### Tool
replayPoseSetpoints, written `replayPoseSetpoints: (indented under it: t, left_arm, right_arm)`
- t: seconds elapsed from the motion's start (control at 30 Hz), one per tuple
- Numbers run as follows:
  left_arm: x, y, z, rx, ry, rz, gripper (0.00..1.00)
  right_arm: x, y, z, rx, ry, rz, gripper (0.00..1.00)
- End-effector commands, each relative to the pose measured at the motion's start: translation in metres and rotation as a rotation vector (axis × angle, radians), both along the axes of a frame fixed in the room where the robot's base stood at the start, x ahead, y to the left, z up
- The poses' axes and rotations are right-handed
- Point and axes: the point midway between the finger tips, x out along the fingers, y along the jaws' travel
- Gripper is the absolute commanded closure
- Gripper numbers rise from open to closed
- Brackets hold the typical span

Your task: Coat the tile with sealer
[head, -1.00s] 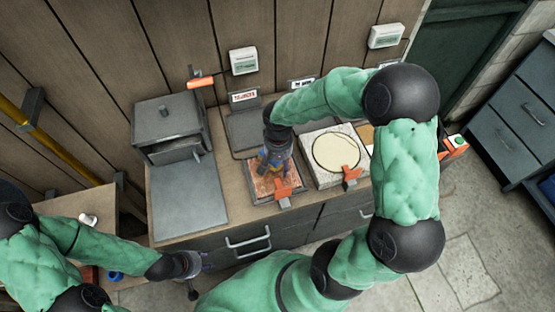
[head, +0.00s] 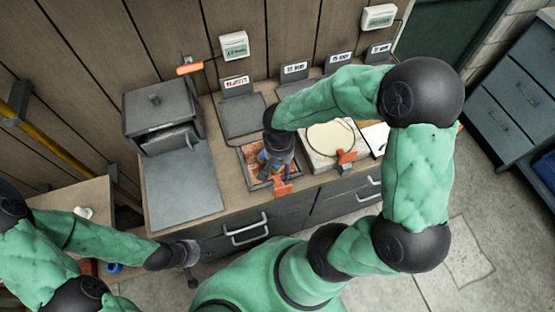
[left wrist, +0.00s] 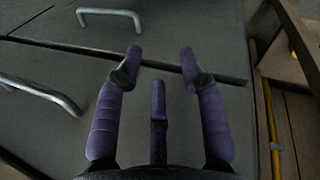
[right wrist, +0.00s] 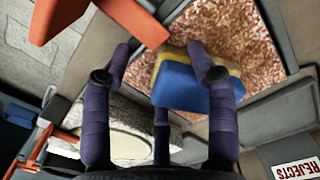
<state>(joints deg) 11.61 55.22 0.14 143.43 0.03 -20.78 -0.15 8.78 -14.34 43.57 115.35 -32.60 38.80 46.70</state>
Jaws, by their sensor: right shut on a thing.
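A reddish-brown speckled tile (head: 252,155) lies in a grey frame with an orange clamp (head: 282,187) at its front edge. The tile also shows in the right wrist view (right wrist: 230,35). My right gripper (head: 273,172) is shut on a blue and yellow sponge (right wrist: 195,88) over the tile. The sponge's yellow side faces the tile; I cannot tell whether they touch. The gripper and sponge hide part of the tile. My left gripper (head: 190,268) is open and empty in front of the grey cabinet; its spread fingers show in the left wrist view (left wrist: 162,55).
A pale stone block (head: 313,160) with a round cream patch stands right of the tile, with its own orange clamp (head: 345,158). A grey box (head: 160,115) stands at left, with a bare grey plate (head: 185,190) before it. A "REJECTS" tray (head: 242,117) is behind the tile.

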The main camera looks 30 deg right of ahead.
Motion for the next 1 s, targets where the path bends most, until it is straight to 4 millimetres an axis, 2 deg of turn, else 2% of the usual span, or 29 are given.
replayPoseSetpoints:
  t: [0.27,0.63,0.87,1.0]
  left_arm:
    - [0.000,0.000,-0.001,0.000,0.000,0.000,0.60]
    - [0.000,0.000,-0.002,0.000,0.000,0.000,0.60]
    - [0.000,0.000,-0.002,0.000,0.000,0.000,0.60]
    - [0.000,0.000,-0.002,0.000,0.000,0.000,0.60]
  right_arm:
    - [-0.010,0.003,0.000,0.000,0.001,0.000,0.94]
    - [-0.039,0.010,-0.003,0.002,0.012,0.002,0.95]
    - [-0.045,0.011,-0.004,0.003,0.018,0.002,0.94]
    - [-0.047,0.004,-0.005,0.003,0.020,0.000,0.94]
